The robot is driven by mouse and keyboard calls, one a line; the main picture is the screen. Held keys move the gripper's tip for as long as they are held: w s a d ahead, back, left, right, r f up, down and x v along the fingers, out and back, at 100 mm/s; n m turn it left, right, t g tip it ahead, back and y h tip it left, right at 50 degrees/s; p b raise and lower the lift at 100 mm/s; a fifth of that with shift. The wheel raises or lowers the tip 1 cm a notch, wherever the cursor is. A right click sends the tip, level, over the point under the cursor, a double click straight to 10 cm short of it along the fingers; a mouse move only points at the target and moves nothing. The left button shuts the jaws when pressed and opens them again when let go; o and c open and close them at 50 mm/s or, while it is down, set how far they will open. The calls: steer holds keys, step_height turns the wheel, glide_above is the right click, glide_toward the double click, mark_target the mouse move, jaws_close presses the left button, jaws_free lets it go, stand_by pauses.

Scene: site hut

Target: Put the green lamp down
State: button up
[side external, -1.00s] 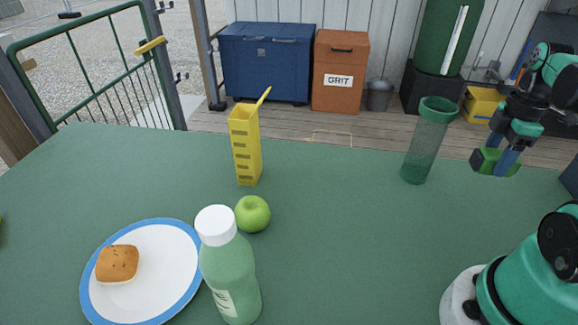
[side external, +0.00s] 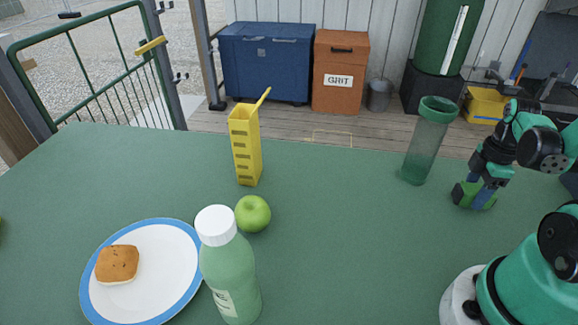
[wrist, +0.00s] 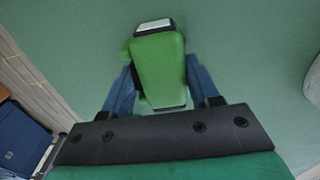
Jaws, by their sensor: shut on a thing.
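The green lamp (side external: 466,195) is a small green block with dark parts, at the right of the green table in the side view. My gripper (side external: 481,194) is shut on it from above, with blue fingers on either side. The lamp is low, at or just above the table top; I cannot tell whether it touches. In the wrist view the lamp (wrist: 158,68) sits between the two fingers of my gripper (wrist: 160,85), with a pale end at the top.
A green-tinted tumbler (side external: 425,145) stands just left of my gripper. A yellow carton (side external: 246,148), a green apple (side external: 252,213), a green bottle (side external: 229,275) and a blue-rimmed plate (side external: 188,285) with a bun (side external: 117,264) are farther left. The middle of the table (side external: 340,220) is clear.

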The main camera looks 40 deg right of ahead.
mark_target(477, 187)
steer(key=shift+f, duration=0.15)
steer(key=o, duration=0.6)
steer(key=shift+o, duration=0.2)
step_height(477, 187, up, 12)
stand_by(0.5)
steer(key=shift+r, duration=0.2)
steer(key=w+a+r+m+t+h, duration=0.1)
steer(key=w+a+r+m, duration=0.15)
steer(key=a, duration=0.25)
steer(key=w+a+r+m+t+h, duration=0.1)
steer(key=w+a+r+m+h, duration=0.15)
steer(key=w+a, duration=0.2)
steer(key=w+a+f+m+t+y, duration=0.1)
steer(key=w+a+f+t, duration=0.1)
steer(key=a, duration=0.2)
steer(key=w+a+f+m+t+y, duration=0.2)
steer(key=a, duration=0.3)
steer(key=shift+t, duration=0.3)
